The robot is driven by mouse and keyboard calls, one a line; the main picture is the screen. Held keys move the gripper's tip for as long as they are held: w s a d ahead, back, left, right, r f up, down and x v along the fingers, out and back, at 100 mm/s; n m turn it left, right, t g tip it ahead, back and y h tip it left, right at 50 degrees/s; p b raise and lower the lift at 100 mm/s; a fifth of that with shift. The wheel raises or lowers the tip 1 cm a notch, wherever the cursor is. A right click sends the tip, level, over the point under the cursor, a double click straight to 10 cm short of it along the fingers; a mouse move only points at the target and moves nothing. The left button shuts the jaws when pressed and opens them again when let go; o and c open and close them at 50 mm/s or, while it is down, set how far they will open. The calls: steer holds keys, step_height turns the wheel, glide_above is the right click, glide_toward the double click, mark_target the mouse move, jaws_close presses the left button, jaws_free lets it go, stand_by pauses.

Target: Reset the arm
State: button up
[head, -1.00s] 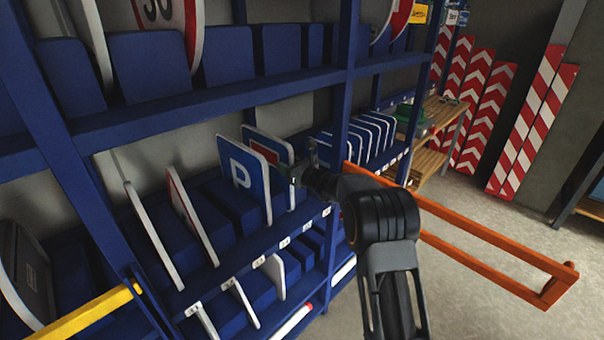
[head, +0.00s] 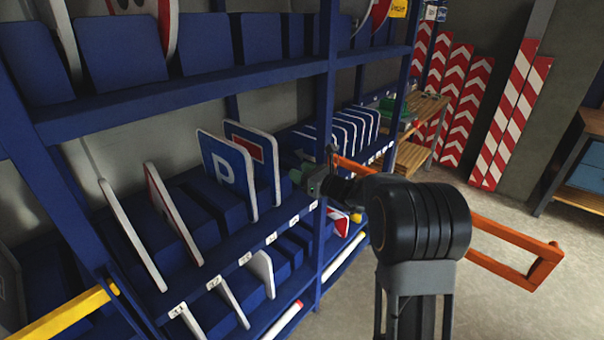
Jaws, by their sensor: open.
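My gripper (head: 303,168) is at the end of my arm, in front of the blue shelf rack. It is open, and I see nothing between its fingers, though they are small and partly lost against the shelf. It sits just right of a sign with a red bar on blue (head: 262,150). A blue parking sign (head: 227,174) stands upright in front of that sign. I cannot tell whether the gripper touches the red-bar sign.
The blue rack (head: 190,110) fills the left, with several sign plates in its slots. An orange bar frame (head: 510,240) reaches out at right. A wooden bench (head: 424,110) and red-white boards (head: 515,115) stand behind.

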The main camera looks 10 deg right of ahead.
steer(key=s+a+f+n+g+h, duration=0.1)
steer(key=s+a+f+n+g, duration=0.1)
steer(key=s+f+n+g, duration=0.45)
steer(key=s+a+f+n+g+h, duration=0.1)
steer(key=s+a+f+n+g, duration=0.25)
steer(key=s+n, duration=0.65)
steer(key=s+d+r+n+h, duration=0.2)
steer(key=s+d+n+h, duration=0.1)
steer(key=s+n, duration=0.3)
steer(key=s+d+r+n+g+h, duration=0.1)
steer(key=s+d+n+h, duration=0.2)
steer(key=s, duration=0.7)
steer(key=n+h, duration=0.2)
steer(key=n, duration=0.1)
steer(key=shift+r+h, duration=0.3)
steer(key=shift+r, duration=0.1)
steer(key=shift+s, duration=0.1)
